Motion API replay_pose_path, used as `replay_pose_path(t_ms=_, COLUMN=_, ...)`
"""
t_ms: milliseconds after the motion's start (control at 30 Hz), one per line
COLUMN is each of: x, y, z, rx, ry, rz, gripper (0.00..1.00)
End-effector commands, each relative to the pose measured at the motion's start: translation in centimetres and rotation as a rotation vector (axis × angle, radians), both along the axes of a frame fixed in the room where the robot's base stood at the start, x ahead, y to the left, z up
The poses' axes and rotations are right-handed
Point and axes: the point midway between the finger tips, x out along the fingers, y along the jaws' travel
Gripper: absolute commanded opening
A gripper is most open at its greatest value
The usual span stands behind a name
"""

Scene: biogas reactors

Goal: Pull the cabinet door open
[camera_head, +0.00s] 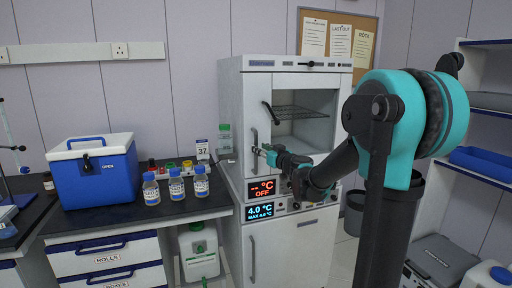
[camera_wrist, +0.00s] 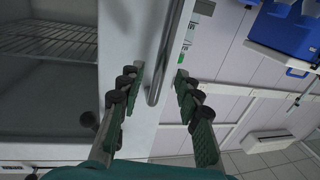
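The white cabinet (camera_head: 232,95) stands at the centre of the head view. Its upper door has a large window with a wire rack (camera_head: 290,111) behind it, and a vertical bar handle (camera_head: 254,139) on the left side. My gripper (camera_head: 266,152) is at this handle, seen small and partly hidden by my arm. In the wrist view my gripper (camera_wrist: 155,76) is open, with a padded finger on each side of the metal bar handle (camera_wrist: 163,52). The fingers show gaps to the bar. The door looks shut.
The lower cabinet door has its own handle (camera_head: 252,258). Displays (camera_head: 260,212) sit between the doors. On the left, a dark bench holds a blue cooler box (camera_head: 95,175) and several blue-capped bottles (camera_head: 176,187). Shelves (camera_head: 480,170) stand at the right.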

Motion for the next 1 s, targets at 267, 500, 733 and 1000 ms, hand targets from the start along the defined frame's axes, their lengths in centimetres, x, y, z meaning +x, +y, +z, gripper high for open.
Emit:
replay_pose_path(t_ms=267, x=3.0, y=1.7, z=0.0, rx=0.0, ry=0.0, rz=0.001, gripper=0.34)
replay_pose_path(t_ms=500, x=3.4, y=2.0, z=0.0, rx=0.0, ry=0.0, rz=0.0, gripper=0.34)
replay_pose_path(t_ms=733, x=3.4, y=1.9, z=0.0, rx=0.0, ry=0.0, rz=0.0, gripper=0.24)
replay_pose_path(t_ms=1000, x=3.4, y=1.9, z=0.0, rx=0.0, ry=0.0, rz=0.0, gripper=0.0)
